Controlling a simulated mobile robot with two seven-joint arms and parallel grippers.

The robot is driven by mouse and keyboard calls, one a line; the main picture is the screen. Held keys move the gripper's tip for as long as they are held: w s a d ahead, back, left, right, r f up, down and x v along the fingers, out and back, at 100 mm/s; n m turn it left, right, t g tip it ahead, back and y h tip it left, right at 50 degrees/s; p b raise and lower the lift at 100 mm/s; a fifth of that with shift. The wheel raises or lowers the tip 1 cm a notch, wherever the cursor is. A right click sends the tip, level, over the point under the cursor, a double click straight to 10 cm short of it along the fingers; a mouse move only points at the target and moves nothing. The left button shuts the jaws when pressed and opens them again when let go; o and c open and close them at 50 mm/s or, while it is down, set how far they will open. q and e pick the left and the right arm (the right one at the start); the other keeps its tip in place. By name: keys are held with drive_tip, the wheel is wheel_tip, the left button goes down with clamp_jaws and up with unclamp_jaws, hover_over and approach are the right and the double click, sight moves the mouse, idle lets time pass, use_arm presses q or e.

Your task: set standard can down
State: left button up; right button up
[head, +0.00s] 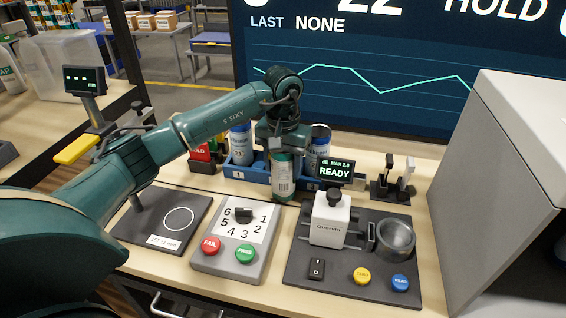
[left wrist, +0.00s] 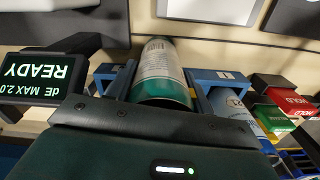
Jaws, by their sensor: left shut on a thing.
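My left gripper (head: 283,152) is shut on a can (head: 283,181) with a white label and green bands. The can hangs upright in the jaws just in front of the blue rack, low over the table; I cannot tell whether its base touches. In the left wrist view the can (left wrist: 162,75) shows between the jaws, its far end away from me. The blue rack (head: 250,174) holds a blue-and-white can (head: 240,142) at its left and another dark-topped can (head: 319,141) at its right. My right gripper is not in view.
A printer-like unit with a READY display (head: 335,172) stands close to the right of the held can. A control box with FAIL and PASS buttons (head: 238,240) lies in front. A dark plate with a white circle (head: 165,222) is left. A large grey housing (head: 505,170) blocks the right.

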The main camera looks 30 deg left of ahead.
use_arm(q)
drive_tip(key=shift+f, duration=0.2)
drive_tip(key=o, duration=0.9)
drive_tip(key=shift+o, duration=0.2)
drive_tip(key=shift+r, duration=0.1)
